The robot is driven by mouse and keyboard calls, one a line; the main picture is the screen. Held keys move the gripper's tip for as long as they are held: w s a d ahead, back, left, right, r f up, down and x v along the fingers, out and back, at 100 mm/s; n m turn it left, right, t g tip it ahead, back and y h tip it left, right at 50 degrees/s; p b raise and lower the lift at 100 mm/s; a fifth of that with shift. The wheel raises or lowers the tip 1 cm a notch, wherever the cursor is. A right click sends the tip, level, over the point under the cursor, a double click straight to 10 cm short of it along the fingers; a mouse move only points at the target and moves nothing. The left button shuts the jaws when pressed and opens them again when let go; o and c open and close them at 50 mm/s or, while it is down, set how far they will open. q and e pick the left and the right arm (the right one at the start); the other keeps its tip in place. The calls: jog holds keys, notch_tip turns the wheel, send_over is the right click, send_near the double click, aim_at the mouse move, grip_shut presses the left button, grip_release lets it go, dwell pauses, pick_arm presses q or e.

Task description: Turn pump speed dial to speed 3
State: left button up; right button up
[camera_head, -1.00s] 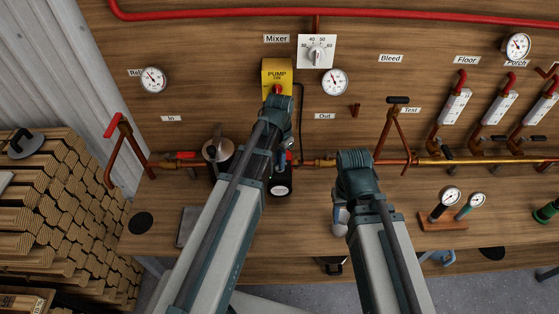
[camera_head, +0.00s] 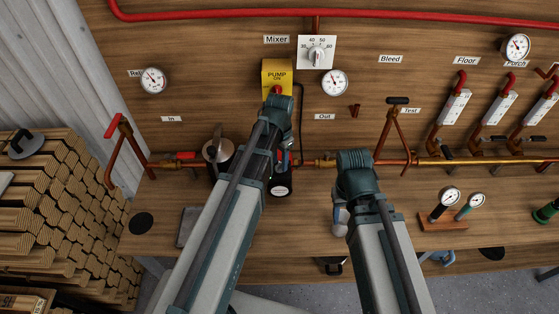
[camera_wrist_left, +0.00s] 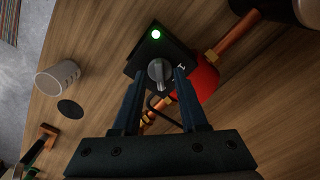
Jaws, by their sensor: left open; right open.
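The pump is a black box with a red body (camera_wrist_left: 206,80); its black face (camera_wrist_left: 138,66) carries a lit green lamp (camera_wrist_left: 155,34) and a grey speed dial (camera_wrist_left: 160,73) with a raised grip bar. My left gripper (camera_wrist_left: 158,78) is open, its two dark fingers on either side of the dial. I cannot tell whether they touch it. In the head view the pump (camera_head: 281,188) is partly hidden behind my left arm. My right gripper (camera_head: 340,218) is open and empty above the bench, mostly hidden by its own arm. The dial's speed marks are not readable.
A copper pipe (camera_head: 480,160) runs along the panel on both sides of the pump. A yellow pump switch box (camera_head: 276,68) is above it. A gauge stand (camera_head: 445,220) sits on the bench at right.

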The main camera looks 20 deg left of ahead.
aim_at(280, 164)
pick_arm(q)
notch_tip(280, 164, up, 14)
jog(key=p, duration=1.3)
jog(key=shift+f, duration=0.2)
jog(key=shift+s+f, duration=0.1)
jog(key=shift+f, duration=0.05)
jog(key=s+d+f+n+b, duration=0.1)
jog(key=s+d+f+b, duration=0.4)
jog(key=s, duration=0.2)
jog(key=s+d+f+n+y+b, duration=0.1)
jog(key=s+d+f+b, duration=0.4)
jog(key=s+d, duration=0.1)
jog(key=shift+s, duration=0.7)
